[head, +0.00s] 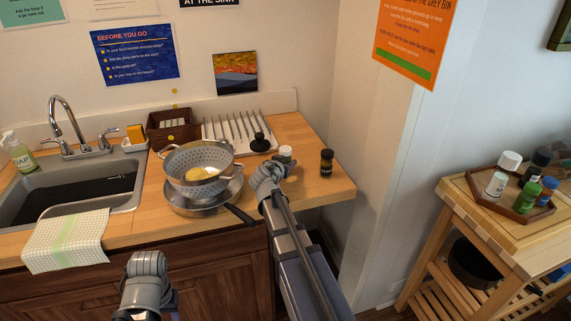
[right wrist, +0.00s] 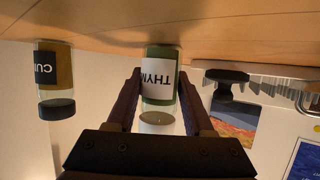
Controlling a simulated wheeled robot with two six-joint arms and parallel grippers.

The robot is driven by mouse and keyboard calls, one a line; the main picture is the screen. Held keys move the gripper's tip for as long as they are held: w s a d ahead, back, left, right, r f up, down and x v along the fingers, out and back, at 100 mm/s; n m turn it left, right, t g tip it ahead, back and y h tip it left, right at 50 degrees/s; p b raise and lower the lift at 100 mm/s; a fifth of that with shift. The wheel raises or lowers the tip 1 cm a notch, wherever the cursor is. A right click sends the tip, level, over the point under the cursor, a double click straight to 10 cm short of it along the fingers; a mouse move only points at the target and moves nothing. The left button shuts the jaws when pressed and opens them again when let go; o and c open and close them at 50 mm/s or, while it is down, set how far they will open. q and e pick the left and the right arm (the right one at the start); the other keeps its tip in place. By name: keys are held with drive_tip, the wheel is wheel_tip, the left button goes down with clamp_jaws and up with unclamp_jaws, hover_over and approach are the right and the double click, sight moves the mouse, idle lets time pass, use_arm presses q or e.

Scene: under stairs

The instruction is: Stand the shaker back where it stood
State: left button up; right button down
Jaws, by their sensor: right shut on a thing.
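The shaker (right wrist: 160,72) is a small clear jar with green contents, a white label reading "THYM" and a white cap. In the head view its white cap (head: 285,150) shows above the wooden counter, just past my right gripper (head: 280,163), which hides part of it. In the upside-down right wrist view, the fingers of my right gripper (right wrist: 161,85) are on both sides of the jar, shut on it. The jar is upright, its base at or very near the counter; I cannot tell if it touches. Of my left arm only a grey link shows; its fingers do not.
A dark-capped spice jar (head: 327,162) stands right of the shaker. A colander (head: 198,158) and pan (head: 190,207) sit to the left, a dish rack (head: 238,132) behind. A cart tray (head: 484,188) with several bottles is at far right. Counter front right (head: 325,188) is clear.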

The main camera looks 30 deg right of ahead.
drive_tip(key=shift+c, duration=1.4)
unclamp_jaws()
drive_tip(key=shift+r, duration=0.1)
drive_tip(key=shift+s+a+r+p, duration=0.2)
drive_tip(key=shift+p, duration=0.25)
drive_tip(key=p+v, duration=0.4)
drive_tip(key=v, duration=0.7)
drive_tip(key=shift+s+a, duration=0.1)
drive_tip(key=shift+a, duration=0.05)
drive_tip(key=shift+f, duration=0.1)
